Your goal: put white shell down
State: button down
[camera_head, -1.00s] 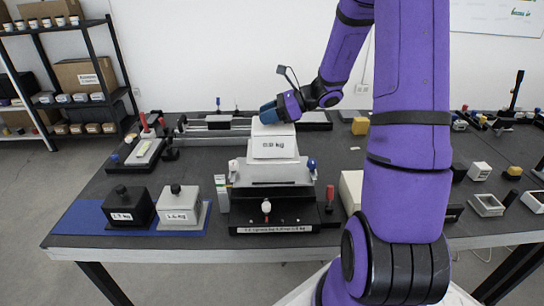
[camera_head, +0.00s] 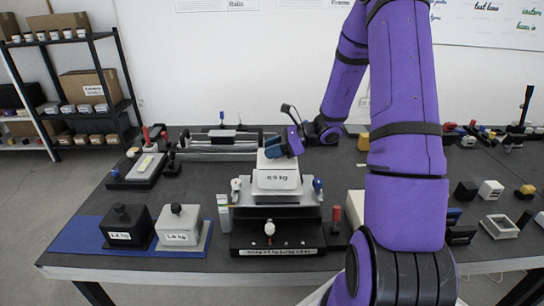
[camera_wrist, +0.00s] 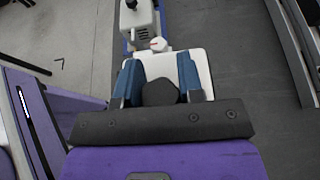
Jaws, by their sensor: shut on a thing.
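The white shell (camera_head: 278,180), a block-like piece labelled 0.9 kg, sits on top of the dark-based fixture (camera_head: 277,236) at the middle front of the table. It looks upright and level. My gripper (camera_head: 279,150) is at its top, reaching in from behind. In the wrist view my gripper (camera_wrist: 160,85) has its blue fingers closed around a dark knob (camera_wrist: 160,93) on the white shell (camera_wrist: 200,62). I cannot tell whether the shell's underside fully touches the fixture.
A black weight (camera_head: 127,226) and a grey weight (camera_head: 181,227) stand on a blue mat (camera_head: 80,232) at the front left. A white-topped clamp block (camera_head: 146,167) lies behind them. Several small blocks are on the right. Dark table (camera_head: 200,180) is free left of the fixture.

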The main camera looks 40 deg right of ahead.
jog(key=shift+f, duration=1.4)
jog(key=c, duration=0.8)
grip_release()
jog(key=shift+o, duration=0.2)
